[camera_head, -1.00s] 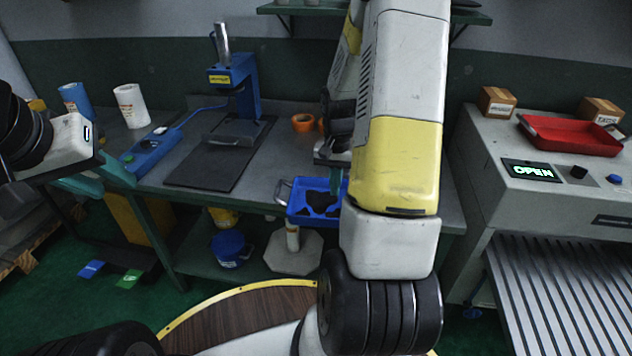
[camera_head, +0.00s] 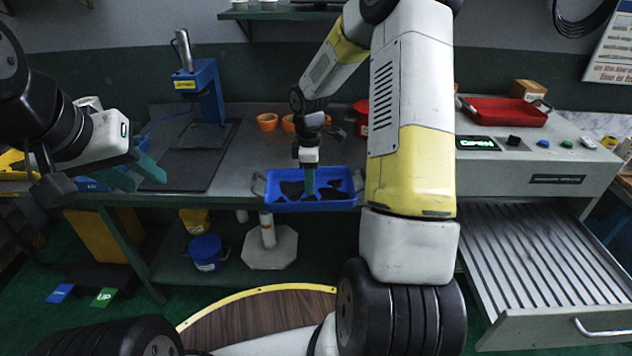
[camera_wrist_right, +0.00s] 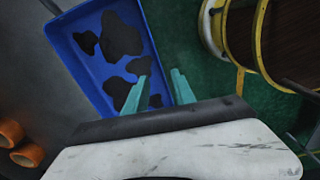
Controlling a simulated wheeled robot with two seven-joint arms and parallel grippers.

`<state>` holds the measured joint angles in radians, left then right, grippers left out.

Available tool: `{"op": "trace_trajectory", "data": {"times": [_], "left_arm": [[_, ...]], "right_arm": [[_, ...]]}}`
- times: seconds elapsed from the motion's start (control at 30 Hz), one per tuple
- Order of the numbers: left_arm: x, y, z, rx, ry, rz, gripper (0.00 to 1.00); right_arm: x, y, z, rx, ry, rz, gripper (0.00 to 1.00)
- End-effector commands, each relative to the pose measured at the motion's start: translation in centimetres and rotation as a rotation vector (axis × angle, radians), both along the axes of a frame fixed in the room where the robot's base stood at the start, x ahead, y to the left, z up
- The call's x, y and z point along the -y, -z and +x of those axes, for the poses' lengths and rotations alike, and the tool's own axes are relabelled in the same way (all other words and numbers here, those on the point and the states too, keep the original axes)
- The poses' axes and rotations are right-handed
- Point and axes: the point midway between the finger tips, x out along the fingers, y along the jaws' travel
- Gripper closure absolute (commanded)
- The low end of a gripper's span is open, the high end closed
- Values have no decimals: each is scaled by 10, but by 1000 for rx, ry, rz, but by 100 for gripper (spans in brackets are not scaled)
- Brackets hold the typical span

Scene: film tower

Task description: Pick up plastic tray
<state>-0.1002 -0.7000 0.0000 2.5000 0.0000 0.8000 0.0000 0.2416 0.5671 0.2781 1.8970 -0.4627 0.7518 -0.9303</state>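The blue plastic tray (camera_head: 285,206) sits at the front edge of the workbench, with metal handles at both ends and dark flat pieces inside. It fills the upper left of the right wrist view (camera_wrist_right: 77,78). My right gripper (camera_head: 310,190) points down at the middle of the tray. In the right wrist view its teal fingers (camera_wrist_right: 160,77) are apart, one over the inside and one outside the long wall; contact is unclear. My left gripper (camera_head: 135,175) is open and empty at the left, away from the tray.
A red tray (camera_head: 505,113) lies on the grey machine (camera_head: 550,165) at right, above a slatted metal drawer (camera_head: 540,260). A blue press (camera_head: 205,90) with a dark mat and orange bowls (camera_head: 267,122) stand on the bench (camera_head: 240,165). A blue bucket (camera_head: 206,252) is below.

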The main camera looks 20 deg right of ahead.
Motion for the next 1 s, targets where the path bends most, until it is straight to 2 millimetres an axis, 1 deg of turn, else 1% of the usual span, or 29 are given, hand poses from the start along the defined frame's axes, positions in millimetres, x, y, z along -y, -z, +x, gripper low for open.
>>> {"op": "trace_trajectory", "data": {"times": [0.03,0.13,0.3,0.47,0.73,0.8,0.97,1.0], "left_arm": [[0,0,0,0,0,0,64],[0,0,0,0,0,0,64],[0,0,0,0,0,0,64],[0,0,0,0,0,0,64],[0,0,0,0,0,0,64],[0,0,0,0,0,0,64],[0,0,0,0,0,0,64],[0,0,0,0,0,0,64]], "right_arm": [[-4,1,2,1,-53,2,69],[-7,5,4,1,-107,2,69],[-8,23,4,0,-113,2,69],[-7,36,4,0,-111,2,69],[-5,75,5,0,-110,2,69],[-5,80,5,1,-109,1,69],[-5,80,5,2,-108,2,69],[-5,80,5,2,-108,2,71]]}}
